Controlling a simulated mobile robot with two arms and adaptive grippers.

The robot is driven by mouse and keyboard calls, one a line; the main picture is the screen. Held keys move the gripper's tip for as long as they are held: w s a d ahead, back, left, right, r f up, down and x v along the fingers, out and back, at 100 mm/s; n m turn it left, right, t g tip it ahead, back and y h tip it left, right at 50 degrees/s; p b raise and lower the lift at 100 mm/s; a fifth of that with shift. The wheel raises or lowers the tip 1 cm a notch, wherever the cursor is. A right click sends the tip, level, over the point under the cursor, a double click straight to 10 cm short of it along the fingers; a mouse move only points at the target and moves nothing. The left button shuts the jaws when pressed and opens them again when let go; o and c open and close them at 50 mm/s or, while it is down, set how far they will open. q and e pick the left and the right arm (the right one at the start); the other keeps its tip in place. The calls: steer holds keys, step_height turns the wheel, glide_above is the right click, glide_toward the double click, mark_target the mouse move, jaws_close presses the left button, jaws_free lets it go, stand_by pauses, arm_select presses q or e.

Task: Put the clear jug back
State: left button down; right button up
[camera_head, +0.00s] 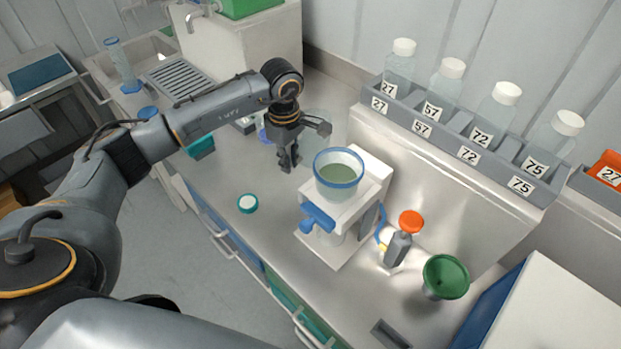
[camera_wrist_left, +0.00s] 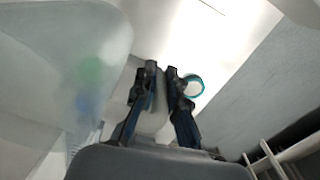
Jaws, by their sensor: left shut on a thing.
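The clear jug (camera_head: 328,128) is faint and see-through in the head view, just behind and right of my left gripper (camera_head: 287,160). In the left wrist view the jug (camera_wrist_left: 60,65) fills the left side as a large translucent wall. My left gripper also shows in the wrist view (camera_wrist_left: 161,72), with its fingers closed around a pale, narrow part that looks like the jug's handle. Whether the jug's base touches the bench is hidden. My right gripper is not in view.
A blue-rimmed vessel (camera_head: 338,177) with greenish liquid sits on a white stand (camera_head: 372,185). A teal-and-white cap (camera_head: 248,203) lies on the bench. Several numbered bottles fill the grey rack (camera_head: 446,140).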

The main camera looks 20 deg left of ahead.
mark_target(287, 149)
arm_select(q)
step_height(287, 149, down, 4)
steer(key=shift+r+p, duration=0.1)
steer(key=shift+p, duration=0.45)
steer(key=shift+f, duration=0.7)
step_height(287, 149, down, 3)
steer(key=shift+r+p, duration=0.15)
steer(key=shift+p, duration=0.45)
steer(key=c, duration=1.8)
jaws_free()
steer(key=shift+f+b, duration=0.2)
steer(key=shift+b, duration=0.1)
steer(key=shift+c, duration=0.2)
steer(key=o, duration=0.4)
steer(key=shift+o, duration=0.2)
steer(key=shift+r, duration=0.1)
steer(key=shift+r+p, duration=0.2)
steer(key=shift+p, duration=0.2)
step_height(287, 149, up, 10)
steer(key=b, duration=0.4)
steer(key=shift+r, duration=0.15)
steer(key=shift+s+r, duration=0.1)
steer(key=shift+r, duration=0.65)
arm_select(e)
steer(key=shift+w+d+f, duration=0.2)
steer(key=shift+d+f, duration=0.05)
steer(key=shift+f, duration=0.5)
